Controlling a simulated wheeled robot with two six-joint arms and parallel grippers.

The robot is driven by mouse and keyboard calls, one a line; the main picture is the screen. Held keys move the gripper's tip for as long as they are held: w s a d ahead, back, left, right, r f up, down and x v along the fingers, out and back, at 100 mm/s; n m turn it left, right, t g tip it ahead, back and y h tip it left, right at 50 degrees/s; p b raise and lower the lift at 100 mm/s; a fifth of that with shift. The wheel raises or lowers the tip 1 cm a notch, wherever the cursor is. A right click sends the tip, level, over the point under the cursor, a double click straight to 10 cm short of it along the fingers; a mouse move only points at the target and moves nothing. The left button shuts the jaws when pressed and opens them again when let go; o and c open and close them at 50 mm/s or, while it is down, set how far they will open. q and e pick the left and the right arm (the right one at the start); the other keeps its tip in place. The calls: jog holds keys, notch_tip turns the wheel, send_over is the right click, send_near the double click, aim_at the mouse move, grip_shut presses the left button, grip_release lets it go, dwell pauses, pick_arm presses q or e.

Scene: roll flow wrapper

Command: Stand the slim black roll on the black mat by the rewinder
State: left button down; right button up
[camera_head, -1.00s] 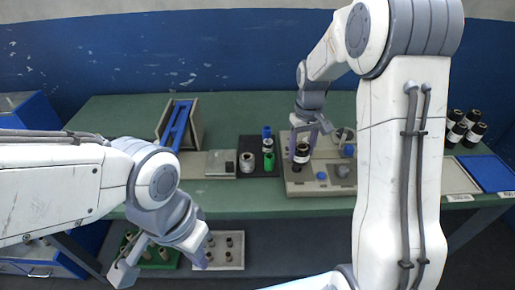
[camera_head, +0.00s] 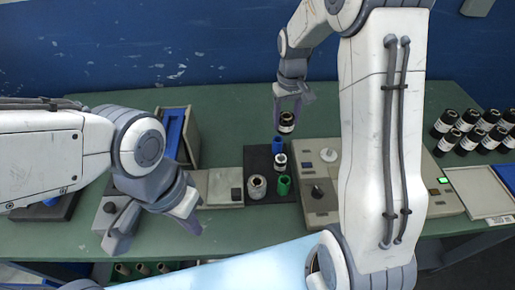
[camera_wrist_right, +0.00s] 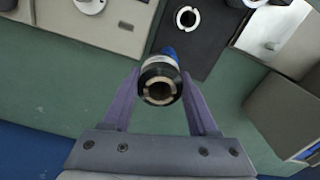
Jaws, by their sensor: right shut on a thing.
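A slim black roll with a pale band (camera_head: 287,128) is held upright between the fingers of my right gripper (camera_head: 287,116). It hangs near the back edge of the black mat (camera_head: 256,160), just behind the blue roll (camera_head: 278,145). In the right wrist view the held roll (camera_wrist_right: 160,92) shows its hollow end between both fingers and partly hides something blue. The mat (camera_wrist_right: 212,45) is beyond it. A grey machine (camera_head: 322,205), which may be the rewinder, stands right of the mat. My left gripper (camera_head: 155,225) is open and empty over the table's front left.
On the mat also stand a white-topped roll (camera_head: 280,161), a silver-white roll (camera_head: 256,187) and a green roll (camera_head: 283,186). Several black rolls (camera_head: 468,132) stand at the right, behind a pale tray (camera_head: 478,190). The green table (camera_head: 230,125) behind the mat is clear.

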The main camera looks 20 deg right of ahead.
jog(key=a+f, duration=0.2)
jog(key=a, duration=0.1)
jog(key=w+a+f, duration=0.1)
jog(key=a, duration=0.2)
jog(key=w+a+f+p, duration=0.1)
jog(key=a+f, duration=0.1)
jog(key=a, duration=0.1)
jog(key=shift+w+f, duration=0.2)
jog(key=shift+f, duration=0.1)
notch_tip(320, 180, down, 4)
jog(key=shift+r+p, duration=0.1)
jog(key=shift+p, duration=0.25)
jog(key=shift+f, duration=0.2)
jog(key=shift+f, duration=0.15)
jog(key=o, duration=1.4)
